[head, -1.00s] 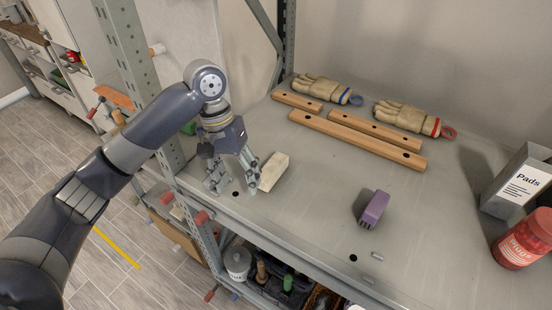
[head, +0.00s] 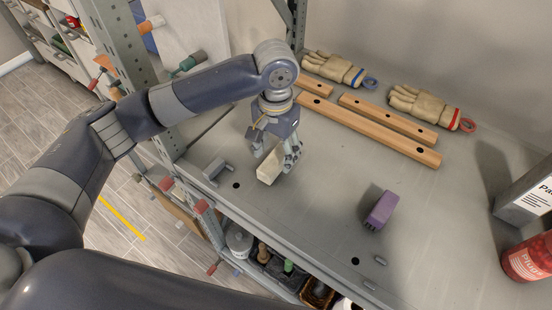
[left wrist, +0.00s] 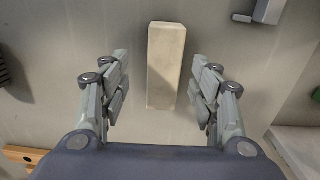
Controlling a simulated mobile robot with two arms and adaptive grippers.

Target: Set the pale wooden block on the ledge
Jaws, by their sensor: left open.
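The pale wooden block (head: 268,169) lies on the grey shelf (head: 310,215) near its left end. My left gripper (head: 275,156) is over it, pointing down, with its fingers apart. In the left wrist view the block (left wrist: 166,65) lies lengthwise between the two open fingers of the gripper (left wrist: 160,72), with a gap on each side. The fingers cover part of the block in the head view. I cannot tell which surface is the ledge. My right gripper is not in view.
Wooden rails (head: 370,130) and work gloves (head: 425,105) lie at the back. A purple brush (head: 381,210) lies right of the block. A small grey bracket (head: 216,172) is near the left front edge. A red jar (head: 528,257) stands far right.

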